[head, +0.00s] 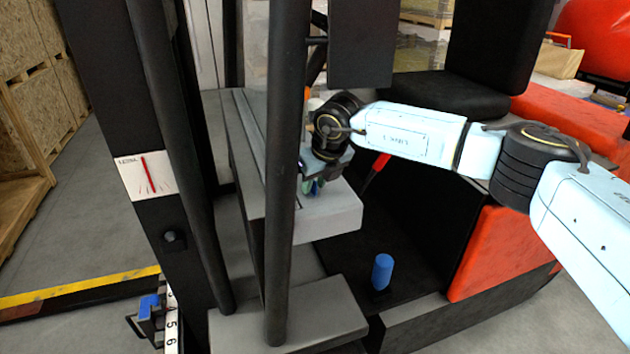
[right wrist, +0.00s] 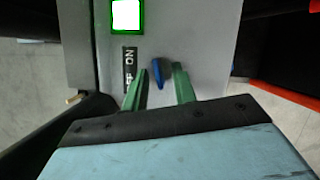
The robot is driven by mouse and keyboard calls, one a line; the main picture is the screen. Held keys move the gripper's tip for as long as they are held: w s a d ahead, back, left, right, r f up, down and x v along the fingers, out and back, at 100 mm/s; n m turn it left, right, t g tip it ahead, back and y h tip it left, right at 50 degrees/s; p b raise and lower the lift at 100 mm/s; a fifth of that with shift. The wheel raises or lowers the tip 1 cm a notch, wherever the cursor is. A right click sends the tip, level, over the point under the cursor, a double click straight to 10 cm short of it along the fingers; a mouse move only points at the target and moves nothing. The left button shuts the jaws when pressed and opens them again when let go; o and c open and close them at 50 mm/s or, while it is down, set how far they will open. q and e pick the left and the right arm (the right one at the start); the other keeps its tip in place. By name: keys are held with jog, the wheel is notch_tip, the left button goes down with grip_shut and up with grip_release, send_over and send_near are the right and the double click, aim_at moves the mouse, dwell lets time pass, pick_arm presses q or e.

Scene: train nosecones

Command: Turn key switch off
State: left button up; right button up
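The key switch shows as a blue key (right wrist: 158,72) on a grey panel in the right wrist view, beside a black label (right wrist: 129,68) that reads ON, with its lower word partly covered. My right gripper (right wrist: 160,88) has its two green fingers on either side of the key. Gaps show beside the key, so the gripper is open around it. In the head view my right gripper (head: 313,186) is at the grey console (head: 335,212), partly behind a dark post, and the key cannot be made out there. My left gripper is not in view.
A lit screen with a green frame (right wrist: 126,16) is above the label. A dark upright post (head: 283,180) stands close to my right gripper. A blue cylinder (head: 382,270) stands on the dark floor below the console. A red body panel (head: 490,255) is to the right.

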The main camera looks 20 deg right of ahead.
jog(key=shift+c, duration=0.5)
grip_shut()
